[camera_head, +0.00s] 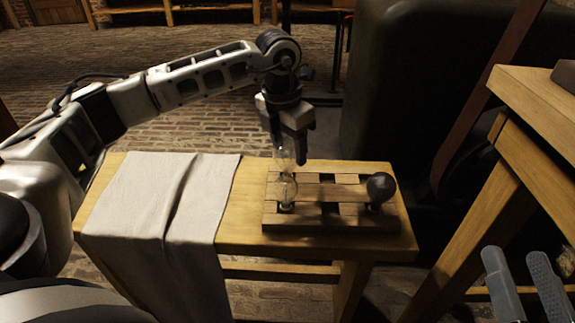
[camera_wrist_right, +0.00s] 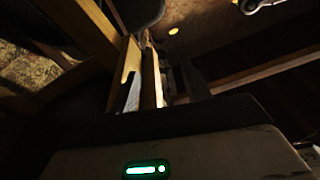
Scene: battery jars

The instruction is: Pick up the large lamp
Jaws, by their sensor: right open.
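A wooden rack (camera_head: 330,221) with slots lies on the small wooden table. A clear glass bulb (camera_head: 287,188) stands upright at its left, and a dark round bulb (camera_head: 381,187) stands at its right. A second clear glass piece (camera_head: 284,158) shows behind the left bulb, just under my left gripper (camera_head: 288,154). My left gripper points down over the rack's back left; I cannot tell whether its jaws touch that glass. My right gripper (camera_head: 514,254) is open and empty at the lower right, away from the rack. Which bulb is the large lamp is not clear.
A pale cloth (camera_head: 160,205) drapes over the left part of the small table (camera_head: 250,238). A taller wooden table (camera_head: 540,105) stands at the right, close to my right gripper. A large dark rounded object (camera_head: 410,80) stands behind the rack.

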